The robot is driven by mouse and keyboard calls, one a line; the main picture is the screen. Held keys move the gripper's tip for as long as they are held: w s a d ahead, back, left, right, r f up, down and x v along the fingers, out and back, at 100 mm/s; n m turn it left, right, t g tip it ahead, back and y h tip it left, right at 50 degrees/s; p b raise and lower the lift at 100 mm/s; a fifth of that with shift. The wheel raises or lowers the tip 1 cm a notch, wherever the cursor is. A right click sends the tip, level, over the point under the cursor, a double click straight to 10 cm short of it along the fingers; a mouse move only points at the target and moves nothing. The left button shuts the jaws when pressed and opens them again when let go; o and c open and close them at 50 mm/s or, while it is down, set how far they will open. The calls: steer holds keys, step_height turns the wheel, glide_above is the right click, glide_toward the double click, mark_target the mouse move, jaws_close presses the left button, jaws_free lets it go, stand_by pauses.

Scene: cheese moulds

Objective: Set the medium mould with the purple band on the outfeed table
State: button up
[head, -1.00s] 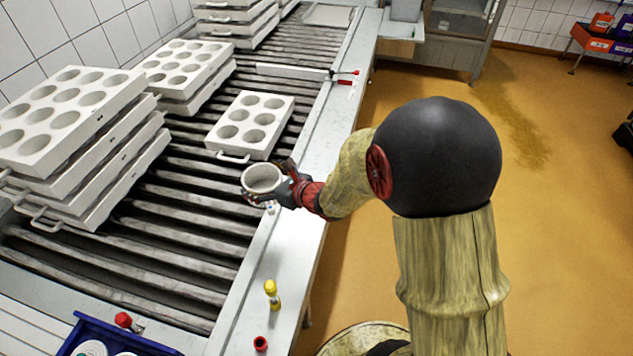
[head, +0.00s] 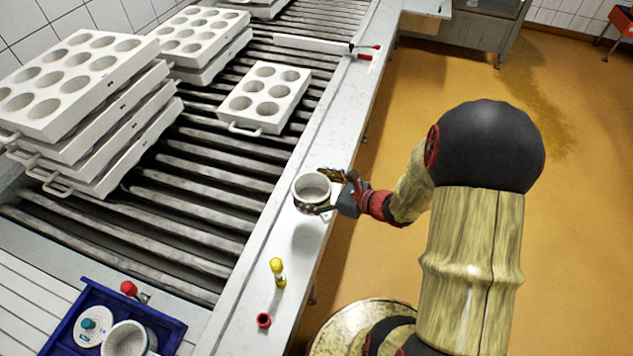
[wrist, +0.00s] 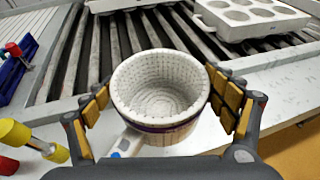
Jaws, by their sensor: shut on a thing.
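The mould (head: 312,203) is a round white cup with a perforated inside. In the wrist view the mould (wrist: 158,88) shows a purple band below its rim. My gripper (head: 325,190) is shut on the mould, one finger on each side, and holds it upright. The mould appears above the metal side ledge of the roller conveyor. In the wrist view my gripper (wrist: 160,105) spans the mould, and a white tab with a blue mark shows at its lower left. I cannot tell which surface is the outfeed table.
The roller conveyor (head: 180,220) carries a white six-hole block mould (head: 262,97) and stacks of block moulds (head: 75,80). A yellow-topped knob (head: 277,268) and a red one (head: 264,320) stand on the ledge. A blue crate (head: 165,325) holds other moulds. Orange floor lies right.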

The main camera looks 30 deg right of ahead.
mark_target(313, 180)
steer(key=w+d+f+b, duration=0.1)
steer(key=w+f, duration=0.1)
steer(key=w+d+f+b, duration=0.1)
steer(key=w+f, duration=0.1)
steer(key=w, duration=0.1)
steer(key=w+d+f+b, duration=0.1)
steer(key=w+d+f, duration=0.1)
steer(key=f, duration=0.1)
steer(key=shift+w, duration=0.3)
steer(key=shift+w+d+f+b, duration=0.1)
steer(key=shift+w+f+b, duration=0.1)
steer(key=shift+f+b, duration=0.4)
steer(key=shift+w+d+f+b, duration=0.15)
steer(key=shift+f+b, duration=0.15)
steer(key=shift+f, duration=0.45)
steer(key=shift+w+d+f+b, duration=0.1)
steer(key=shift+w+f+b, duration=0.1)
steer(key=shift+f+b, duration=0.4)
steer(key=shift+a+f, duration=0.1)
steer(key=shift+f, duration=0.15)
steer(key=o, duration=1.2)
steer(key=shift+c, duration=0.2)
